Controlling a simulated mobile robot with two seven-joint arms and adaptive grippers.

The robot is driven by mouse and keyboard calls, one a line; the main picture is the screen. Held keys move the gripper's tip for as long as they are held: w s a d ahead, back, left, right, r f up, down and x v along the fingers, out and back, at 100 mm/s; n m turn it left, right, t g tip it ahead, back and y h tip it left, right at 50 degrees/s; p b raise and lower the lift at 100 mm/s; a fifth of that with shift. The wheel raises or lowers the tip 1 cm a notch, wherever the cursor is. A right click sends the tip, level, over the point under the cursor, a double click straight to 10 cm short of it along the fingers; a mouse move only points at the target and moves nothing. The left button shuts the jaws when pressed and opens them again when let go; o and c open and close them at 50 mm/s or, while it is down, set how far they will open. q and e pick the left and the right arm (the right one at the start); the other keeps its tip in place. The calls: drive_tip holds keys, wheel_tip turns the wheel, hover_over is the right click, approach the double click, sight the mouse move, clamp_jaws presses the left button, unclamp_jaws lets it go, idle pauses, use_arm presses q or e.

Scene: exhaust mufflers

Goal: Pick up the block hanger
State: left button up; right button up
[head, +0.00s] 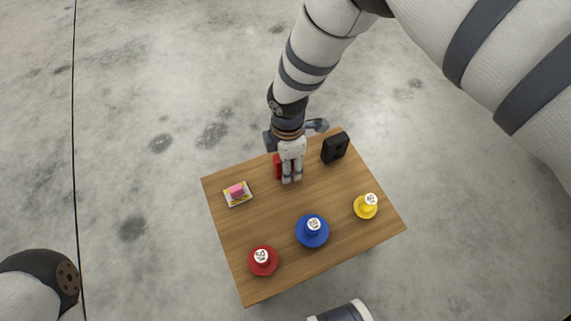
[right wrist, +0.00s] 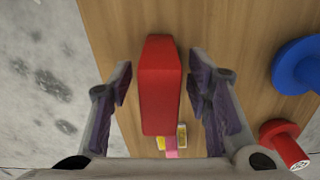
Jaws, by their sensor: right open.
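A red block (head: 278,167) stands on the wooden table near its far edge, partly hidden behind my right gripper (head: 291,176). In the right wrist view the red block (right wrist: 160,85) lies between the two fingers of my right gripper (right wrist: 162,100), with a visible gap on each side. That gripper is open, points down and holds nothing. A black block (head: 335,148) with a small hole stands at the far right of the table. The pictures do not label which block is the hanger. My left gripper is out of view.
The small wooden table (head: 275,218) also bears a pink piece on a white and yellow base (head: 237,194), a red knob (head: 263,261), a blue knob (head: 312,231) and a yellow knob (head: 366,206). The grey floor around it looks clear.

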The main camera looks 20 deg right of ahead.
drive_tip(key=shift+f, duration=0.8)
drive_tip(key=shift+r, duration=0.2)
clamp_jaws()
drive_tip(key=shift+r, duration=0.1)
